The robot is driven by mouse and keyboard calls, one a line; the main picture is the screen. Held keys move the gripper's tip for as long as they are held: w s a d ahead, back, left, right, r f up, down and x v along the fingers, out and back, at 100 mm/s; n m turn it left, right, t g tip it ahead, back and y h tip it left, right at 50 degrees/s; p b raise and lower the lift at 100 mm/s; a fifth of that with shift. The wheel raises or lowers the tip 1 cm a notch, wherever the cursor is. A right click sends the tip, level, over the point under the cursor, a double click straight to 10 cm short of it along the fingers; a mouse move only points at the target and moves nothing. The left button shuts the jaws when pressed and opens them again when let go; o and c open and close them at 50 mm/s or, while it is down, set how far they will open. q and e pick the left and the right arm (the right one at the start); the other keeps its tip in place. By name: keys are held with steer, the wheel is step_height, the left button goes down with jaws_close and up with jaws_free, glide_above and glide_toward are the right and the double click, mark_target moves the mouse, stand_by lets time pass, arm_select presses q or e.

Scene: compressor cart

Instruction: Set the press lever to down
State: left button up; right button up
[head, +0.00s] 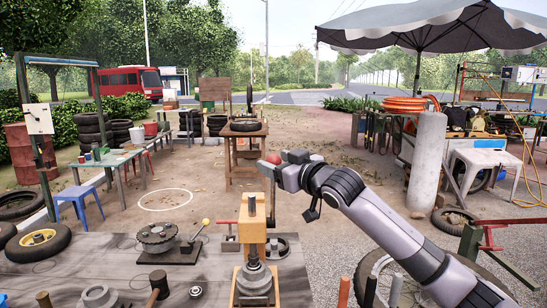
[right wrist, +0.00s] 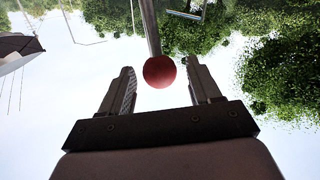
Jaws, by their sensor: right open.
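The press (head: 252,237) is an orange-yellow frame with a dark ram, standing on the workbench at the bottom middle of the head view. Its lever has a red ball knob (head: 272,159) and appears raised, with a thin rod below the knob. My right gripper (head: 283,170) is at the knob's height, pointing left. In the right wrist view the red knob (right wrist: 160,71) and its metal rod (right wrist: 150,27) show between the open fingers (right wrist: 163,90). The fingers stand apart from the knob on both sides. My left gripper is not in view.
The workbench (head: 110,265) also holds a dark round toothed part (head: 158,236) and a lever with a yellow knob (head: 206,221). A wooden table with a tyre (head: 245,125) stands behind. A grey cylinder (head: 426,160) stands beyond my right arm.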

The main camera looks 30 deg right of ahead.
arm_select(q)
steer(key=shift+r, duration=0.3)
arm_select(e)
steer(key=shift+w, duration=0.9)
jaws_close()
arm_select(q)
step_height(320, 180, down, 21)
steer(key=b, duration=2.4)
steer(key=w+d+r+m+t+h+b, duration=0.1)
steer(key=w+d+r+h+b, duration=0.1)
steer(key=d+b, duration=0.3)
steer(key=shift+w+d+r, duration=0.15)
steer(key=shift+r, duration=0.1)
arm_select(e)
steer(key=s+a+f+n+t+y, duration=0.3)
steer(key=s+f+n, duration=0.3)
steer(key=f, duration=0.2)
steer(key=s+a+f+n+t+y, duration=0.4)
steer(key=s+f+n+y, duration=0.2)
steer(key=f, duration=0.3)
steer(key=shift+a+n+y, duration=0.25)
steer(key=shift+n+y, duration=0.05)
steer(key=shift+n, duration=0.1)
